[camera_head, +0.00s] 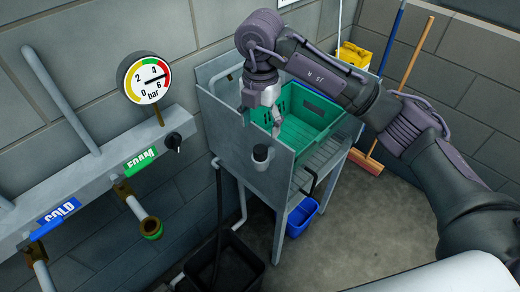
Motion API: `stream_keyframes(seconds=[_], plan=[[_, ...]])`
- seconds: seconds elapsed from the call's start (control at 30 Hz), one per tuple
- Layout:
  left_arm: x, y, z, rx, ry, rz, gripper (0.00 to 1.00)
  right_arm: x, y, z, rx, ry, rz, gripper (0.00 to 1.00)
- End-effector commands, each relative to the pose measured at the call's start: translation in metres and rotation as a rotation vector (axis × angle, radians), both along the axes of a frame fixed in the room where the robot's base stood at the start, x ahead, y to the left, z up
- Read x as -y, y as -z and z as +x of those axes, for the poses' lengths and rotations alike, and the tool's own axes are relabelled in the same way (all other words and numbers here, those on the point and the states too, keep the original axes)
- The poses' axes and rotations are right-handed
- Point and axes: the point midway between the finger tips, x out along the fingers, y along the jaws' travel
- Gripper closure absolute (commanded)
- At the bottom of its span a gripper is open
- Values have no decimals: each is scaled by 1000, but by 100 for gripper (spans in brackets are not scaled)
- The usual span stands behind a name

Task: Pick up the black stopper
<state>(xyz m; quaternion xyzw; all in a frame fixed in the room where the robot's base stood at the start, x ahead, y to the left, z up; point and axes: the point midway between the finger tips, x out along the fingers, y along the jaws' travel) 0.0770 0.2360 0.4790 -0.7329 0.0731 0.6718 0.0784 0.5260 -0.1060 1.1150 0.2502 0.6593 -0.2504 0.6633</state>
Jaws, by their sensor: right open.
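The black stopper (261,154) appears as a small dark cylinder at the front panel of the grey metal sink (226,117). A paler band or holder seems to be around its lower part; the exact fit is too small to tell. My right gripper (277,130) is open, pointing down just above and slightly right of the stopper, apart from it in the picture. Its fingers are small and partly overlap the green crate behind. My left gripper is not in view.
A green crate (325,112) sits in the sink behind my gripper. Pipes with a gauge (145,78) and a black knob (173,141) line the left wall. A black bin (232,262) and blue bucket (301,218) stand below. A broom (366,162) leans at the back right.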

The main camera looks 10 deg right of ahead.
Motion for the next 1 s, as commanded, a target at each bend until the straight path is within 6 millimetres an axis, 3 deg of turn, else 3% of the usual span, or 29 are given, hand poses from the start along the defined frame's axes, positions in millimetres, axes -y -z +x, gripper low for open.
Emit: stream_keyframes(seconds=[0.1, 0.17, 0.37, 0.53, 0.7, 1.0], plan=[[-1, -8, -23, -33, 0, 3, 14, 1, 20, 0, -3, 1, 0, 32], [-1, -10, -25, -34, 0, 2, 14, 0, 29, 0, -2, 1, 1, 32], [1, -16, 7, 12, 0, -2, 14, 0, 44, 0, 0, 0, 1, 32], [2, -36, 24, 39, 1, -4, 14, 1, 63, -3, -5, 0, 0, 32], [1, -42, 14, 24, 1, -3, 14, 0, 88, -3, -2, 0, 2, 32], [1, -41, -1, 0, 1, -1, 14, 0, 95, -2, 1, -1, 1, 32]])
